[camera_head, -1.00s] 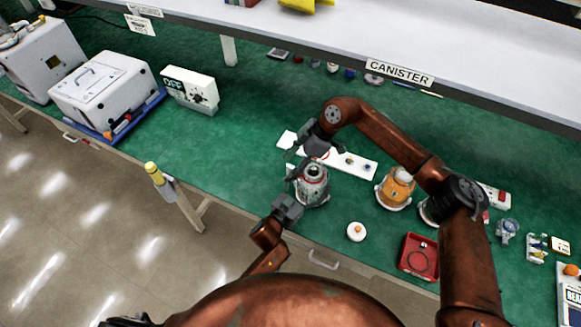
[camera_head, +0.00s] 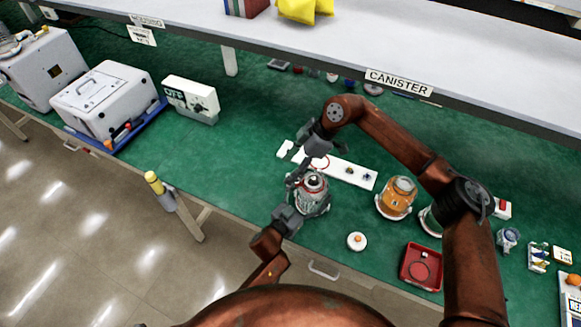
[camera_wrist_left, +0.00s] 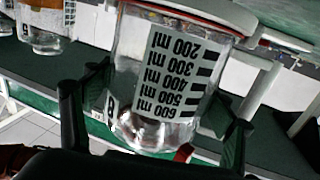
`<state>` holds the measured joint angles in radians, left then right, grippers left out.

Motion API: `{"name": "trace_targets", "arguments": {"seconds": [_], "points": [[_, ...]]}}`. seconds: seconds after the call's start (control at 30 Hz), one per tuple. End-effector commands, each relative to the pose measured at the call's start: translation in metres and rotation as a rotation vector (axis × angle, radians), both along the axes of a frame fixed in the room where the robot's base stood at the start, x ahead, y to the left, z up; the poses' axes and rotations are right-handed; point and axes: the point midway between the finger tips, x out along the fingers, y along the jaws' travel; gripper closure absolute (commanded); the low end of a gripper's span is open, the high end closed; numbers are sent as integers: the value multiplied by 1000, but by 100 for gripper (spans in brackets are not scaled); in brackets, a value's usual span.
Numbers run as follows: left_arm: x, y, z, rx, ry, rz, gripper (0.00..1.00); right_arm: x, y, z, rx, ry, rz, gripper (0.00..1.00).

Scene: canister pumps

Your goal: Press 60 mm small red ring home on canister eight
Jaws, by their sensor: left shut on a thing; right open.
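Canister eight (camera_head: 313,198), a clear vessel with a dark top fitting, stands on the green bench. In the left wrist view the clear canister (camera_wrist_left: 165,80) shows an "8" mark, an ml scale and a red band at its rim. My left gripper (camera_head: 293,212) is shut on its near side; its fingers (camera_wrist_left: 153,125) flank the glass. My right gripper (camera_head: 304,163) is open just above and behind the canister top.
The white strip (camera_head: 355,176) also holds small parts. An orange-filled canister (camera_head: 394,198), a white round piece (camera_head: 357,241) and a red tray (camera_head: 421,266) stand to the right. My right arm covers part of another canister. The shelf (camera_head: 460,70) overhangs the back.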

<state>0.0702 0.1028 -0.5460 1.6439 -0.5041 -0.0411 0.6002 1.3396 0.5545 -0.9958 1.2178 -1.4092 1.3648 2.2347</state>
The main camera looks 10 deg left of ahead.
Motion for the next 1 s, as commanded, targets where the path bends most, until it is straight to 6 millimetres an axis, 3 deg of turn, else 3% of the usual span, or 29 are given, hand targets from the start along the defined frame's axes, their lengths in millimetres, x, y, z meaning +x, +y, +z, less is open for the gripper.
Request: {"name": "trace_targets", "arguments": {"seconds": [0.1,0.13,0.4,0.77,1.0], "points": [[0,1,-2,3,4,2,54,0,0,0,0,0,0,47],[0,1,-2,3,4,2,22,0,0,0,0,0,0,47],[0,0,-1,1,2,1,4,0,0,0,0,0,0,47],[-2,2,0,1,1,0,3,0,0,0,0,0,0,47],[-33,21,-2,2,3,1,3,0,0,0,0,0,0,47]]}}
